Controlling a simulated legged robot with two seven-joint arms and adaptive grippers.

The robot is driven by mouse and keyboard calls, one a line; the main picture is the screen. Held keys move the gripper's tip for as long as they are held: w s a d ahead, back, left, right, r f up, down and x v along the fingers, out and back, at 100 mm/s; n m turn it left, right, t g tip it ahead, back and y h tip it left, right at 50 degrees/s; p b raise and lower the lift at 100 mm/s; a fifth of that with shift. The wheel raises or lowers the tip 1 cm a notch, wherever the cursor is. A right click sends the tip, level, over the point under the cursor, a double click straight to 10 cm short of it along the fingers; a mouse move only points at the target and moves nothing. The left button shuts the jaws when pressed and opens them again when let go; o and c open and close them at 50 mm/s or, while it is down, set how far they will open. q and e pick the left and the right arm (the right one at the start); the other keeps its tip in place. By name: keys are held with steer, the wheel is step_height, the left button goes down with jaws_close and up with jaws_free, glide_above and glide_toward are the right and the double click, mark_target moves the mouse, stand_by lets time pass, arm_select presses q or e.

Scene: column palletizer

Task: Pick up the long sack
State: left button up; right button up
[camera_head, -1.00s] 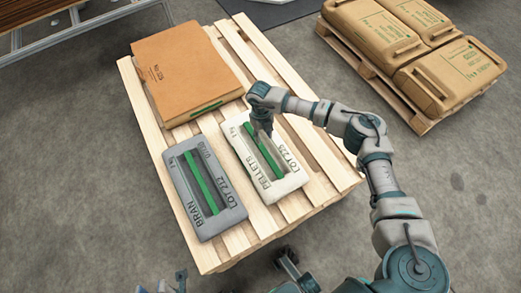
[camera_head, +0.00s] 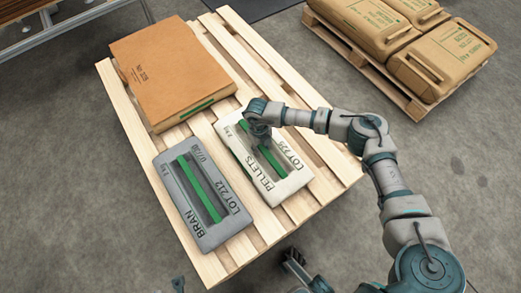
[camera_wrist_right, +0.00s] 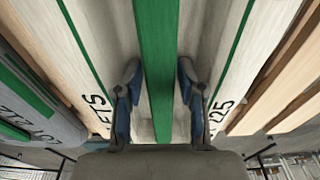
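A white sack marked PELLETS (camera_head: 281,187) lies flat on the near pallet, with a green strip along a recess in its top. A grey sack marked BRAN (camera_head: 210,238) lies to its left, also with a green strip. My right gripper (camera_head: 262,142) is over the white sack's upper half. In the right wrist view its two fingers (camera_wrist_right: 158,92) are apart, one on each side of the green strip (camera_wrist_right: 155,45). I cannot tell whether they touch it. A small grey tip (camera_head: 178,284) at the bottom edge may be my left gripper; the rest is out of frame.
A large flat brown package (camera_head: 172,72) lies behind the two sacks on the wooden pallet (camera_head: 318,165). A second pallet (camera_head: 399,97) with several brown sacks (camera_head: 436,62) stands at the upper right. A metal-framed platform (camera_head: 45,27) is at the upper left. Open floor lies between.

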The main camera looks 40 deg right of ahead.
steer(key=shift+a, duration=0.1)
jaws_close()
steer(key=shift+w+r, duration=0.1)
steer(key=shift+w, duration=0.05)
